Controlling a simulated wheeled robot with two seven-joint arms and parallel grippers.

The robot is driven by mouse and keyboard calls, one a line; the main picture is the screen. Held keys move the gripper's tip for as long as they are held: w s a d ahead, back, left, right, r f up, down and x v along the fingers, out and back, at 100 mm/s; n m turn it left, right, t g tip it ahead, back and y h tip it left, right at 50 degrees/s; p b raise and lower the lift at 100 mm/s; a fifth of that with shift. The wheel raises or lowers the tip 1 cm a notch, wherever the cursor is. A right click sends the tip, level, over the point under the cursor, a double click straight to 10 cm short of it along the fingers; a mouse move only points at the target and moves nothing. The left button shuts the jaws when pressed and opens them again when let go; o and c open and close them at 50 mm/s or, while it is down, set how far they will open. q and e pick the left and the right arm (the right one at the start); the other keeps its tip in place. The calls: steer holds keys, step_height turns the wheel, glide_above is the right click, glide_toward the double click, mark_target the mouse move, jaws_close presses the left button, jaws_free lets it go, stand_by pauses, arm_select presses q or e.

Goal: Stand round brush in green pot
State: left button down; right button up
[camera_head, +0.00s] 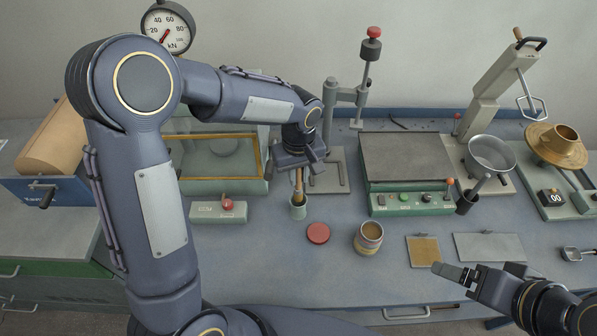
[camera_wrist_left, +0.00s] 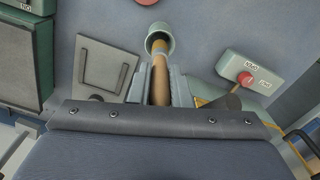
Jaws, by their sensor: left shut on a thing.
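The small green pot (camera_head: 298,210) stands on the bench below my left gripper; its round mouth also shows in the left wrist view (camera_wrist_left: 167,31). My left gripper (camera_head: 298,168) is shut on the round brush (camera_head: 298,186), whose brown shaft (camera_wrist_left: 160,78) points down at the pot. The brush's lower end overlaps the pot's mouth in both views; how deep it reaches is hard to tell. The brush's upper part is hidden by the gripper. My right gripper (camera_head: 453,273) is low at the right, away from the pot; its jaw gap is unclear.
A red disc (camera_head: 318,233) and a brown-grey jar (camera_head: 368,238) are right of the pot. A switch box with a red button (camera_head: 218,211) is at its left. A stand (camera_head: 327,170) is behind. A hot plate (camera_head: 408,160) is farther right. The bench front is clear.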

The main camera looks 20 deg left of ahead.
mark_target(298, 189)
arm_select(q)
steer(key=shift+f+b, duration=1.7)
steer(key=shift+f, duration=0.6)
steer(key=c, duration=1.3)
jaws_free()
steer(key=shift+o, duration=0.2)
step_height(298, 189, up, 8)
steer(key=p, duration=0.5)
steer(key=shift+p, duration=0.35)
steer(key=shift+f, duration=0.1)
